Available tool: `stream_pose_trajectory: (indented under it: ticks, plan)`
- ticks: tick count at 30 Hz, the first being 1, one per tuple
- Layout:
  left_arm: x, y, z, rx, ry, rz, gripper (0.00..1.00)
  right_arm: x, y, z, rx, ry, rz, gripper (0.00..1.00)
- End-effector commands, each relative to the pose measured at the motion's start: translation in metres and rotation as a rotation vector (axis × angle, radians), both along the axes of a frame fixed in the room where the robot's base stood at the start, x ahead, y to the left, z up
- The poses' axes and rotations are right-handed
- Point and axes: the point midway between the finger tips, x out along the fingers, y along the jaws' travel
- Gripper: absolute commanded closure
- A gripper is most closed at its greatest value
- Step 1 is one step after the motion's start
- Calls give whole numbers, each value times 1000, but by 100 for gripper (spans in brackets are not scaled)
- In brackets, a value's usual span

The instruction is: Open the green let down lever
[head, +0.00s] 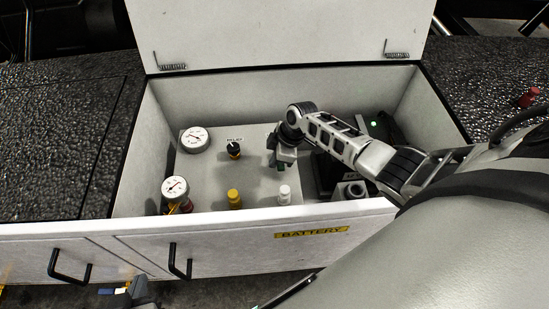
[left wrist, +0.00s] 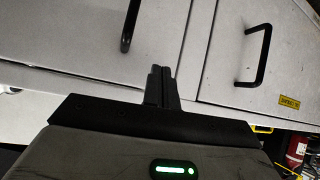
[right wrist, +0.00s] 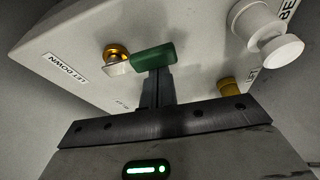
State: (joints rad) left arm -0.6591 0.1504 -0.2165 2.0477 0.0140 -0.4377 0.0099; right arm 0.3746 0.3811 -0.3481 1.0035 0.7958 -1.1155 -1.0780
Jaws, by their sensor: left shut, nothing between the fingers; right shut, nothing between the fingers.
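The green let down lever (right wrist: 153,57) shows in the right wrist view, beside a brass fitting (right wrist: 117,54) and a "LET DOWN" label (right wrist: 65,69). My right gripper (right wrist: 157,76) is shut and empty, its tips right at the lever's near side; whether they touch cannot be told. In the head view my right gripper (head: 284,160) reaches down into the open box, mostly hiding the lever. My left gripper (left wrist: 160,72) is shut and empty, in front of the cabinet doors, outside the box.
The control panel (head: 258,181) holds two gauges (head: 195,139) (head: 175,188), a black knob (head: 233,149), a yellow knob (head: 234,198) and a white knob (head: 284,194). The box's front wall (head: 220,223) and raised lid (head: 280,30) bound the space. Black door handles (left wrist: 255,55) stick out near my left gripper.

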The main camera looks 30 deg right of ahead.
Motion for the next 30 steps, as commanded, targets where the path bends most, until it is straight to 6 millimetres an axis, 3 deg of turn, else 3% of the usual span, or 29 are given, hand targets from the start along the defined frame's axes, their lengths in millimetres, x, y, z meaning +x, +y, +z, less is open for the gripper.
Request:
stream_pose_trajectory:
  ticks: [8, 14, 21, 30]
  plan:
    - [0, 0, 5, 1, 0, -1, 100, -3, -7, 13, -5, 3, -1, 100]
    - [0, 1, 13, 3, -4, 1, 100, -10, -19, 55, -8, -2, 1, 100]
    - [-4, 3, 8, 10, 15, 5, 100, -19, -34, 108, -7, -1, 1, 100]
    - [-4, 2, 9, 5, 14, 11, 100, -26, -45, 146, -1, 0, 0, 100]
